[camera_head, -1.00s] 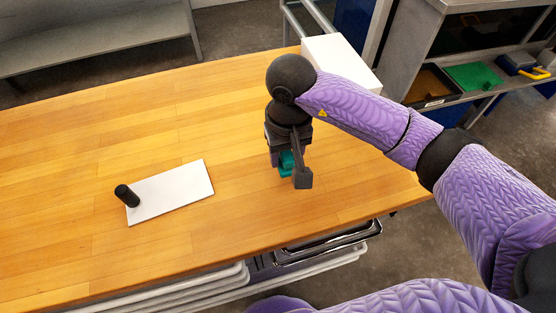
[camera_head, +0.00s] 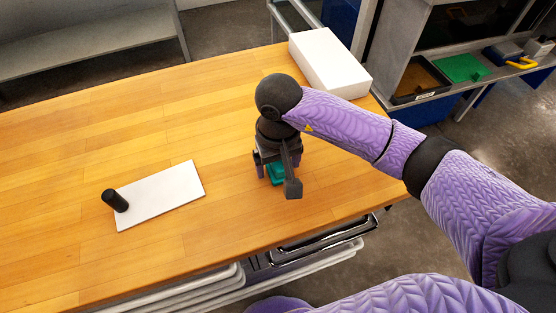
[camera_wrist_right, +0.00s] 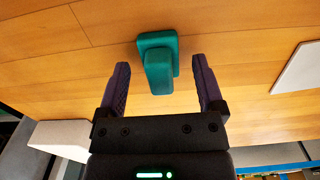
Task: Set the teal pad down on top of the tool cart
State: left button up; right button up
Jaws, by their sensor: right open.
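The teal pad (camera_head: 274,174) is on the wooden top, near its front edge and right of the middle. I take this wooden top (camera_head: 120,120) to be the tool cart's. In the right wrist view the pad (camera_wrist_right: 158,62) has a flat base and a raised grip. My right gripper (camera_head: 276,179) is open over the pad. In the wrist view its fingers (camera_wrist_right: 160,78) stand on either side of the grip, with a gap on both sides. The head view partly hides the pad behind the gripper. My left gripper is not in view.
A white plate (camera_head: 165,197) with a black cylinder (camera_head: 115,200) at its left end lies to the left. A white box (camera_head: 330,62) stands at the back right corner. Trays (camera_head: 320,240) sit beneath the front edge. The wood between plate and gripper is clear.

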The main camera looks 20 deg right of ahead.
aim_at(278, 163)
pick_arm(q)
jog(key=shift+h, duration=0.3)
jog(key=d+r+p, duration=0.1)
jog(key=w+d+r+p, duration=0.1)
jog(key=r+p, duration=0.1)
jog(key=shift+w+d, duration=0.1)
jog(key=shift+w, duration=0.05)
pick_arm(e)
notch_tip(278, 163, up, 12)
jog(key=shift+r, duration=0.15)
